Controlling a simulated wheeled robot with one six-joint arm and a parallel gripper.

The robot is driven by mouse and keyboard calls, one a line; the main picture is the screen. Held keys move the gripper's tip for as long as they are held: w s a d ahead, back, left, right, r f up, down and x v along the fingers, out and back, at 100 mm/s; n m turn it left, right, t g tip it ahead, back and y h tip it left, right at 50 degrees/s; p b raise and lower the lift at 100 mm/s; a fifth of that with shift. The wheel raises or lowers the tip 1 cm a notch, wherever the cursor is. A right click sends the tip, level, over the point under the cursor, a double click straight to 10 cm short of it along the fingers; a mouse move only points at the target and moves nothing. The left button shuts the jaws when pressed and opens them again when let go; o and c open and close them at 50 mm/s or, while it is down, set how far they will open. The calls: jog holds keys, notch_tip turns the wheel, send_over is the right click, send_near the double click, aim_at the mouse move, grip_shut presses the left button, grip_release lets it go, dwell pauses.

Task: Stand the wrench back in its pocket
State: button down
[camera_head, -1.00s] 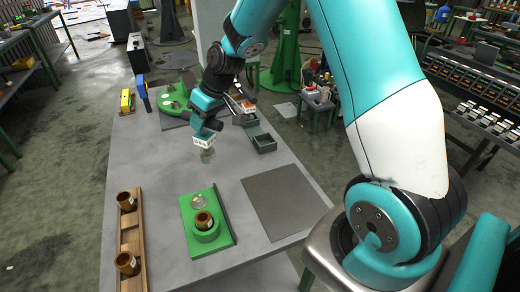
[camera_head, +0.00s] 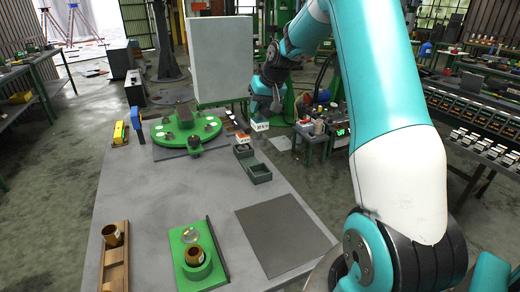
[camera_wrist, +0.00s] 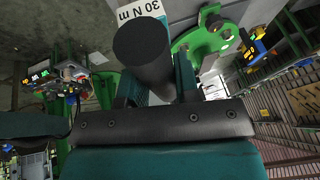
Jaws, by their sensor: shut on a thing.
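The wrench shows as a black round handle (camera_wrist: 142,50) with a white "30 N m" label in the wrist view. My gripper (camera_wrist: 155,88) is shut on it. In the head view my gripper (camera_head: 261,110) is near the table's back right corner, with the wrench's white label (camera_head: 261,127) just below it. A dark grey-green open pocket (camera_head: 257,172) is below and nearer the camera; the wrench appears above it and apart. A second pocket (camera_head: 243,151) sits behind, with an orange-and-white labelled piece (camera_head: 242,138) at it. The wrench's lower end is not clear.
A green round fixture (camera_head: 186,128) stands left of the pockets, with a yellow tool (camera_head: 118,133) and a blue one (camera_head: 137,122) beyond. A green block with a brown cup (camera_head: 193,256), a wooden rack (camera_head: 116,265) and a bare dark mat (camera_head: 285,235) are nearer. The table's middle is clear.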

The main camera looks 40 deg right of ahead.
aim_at(262, 140)
notch_tip(262, 140, down, 13)
jog(key=shift+f+p, duration=0.1)
jog(key=shift+p, duration=1)
jog(key=shift+f, duration=0.1)
jog(key=c, duration=0.8)
grip_release()
jog(key=shift+f, duration=0.1)
jog(key=shift+c, duration=0.2)
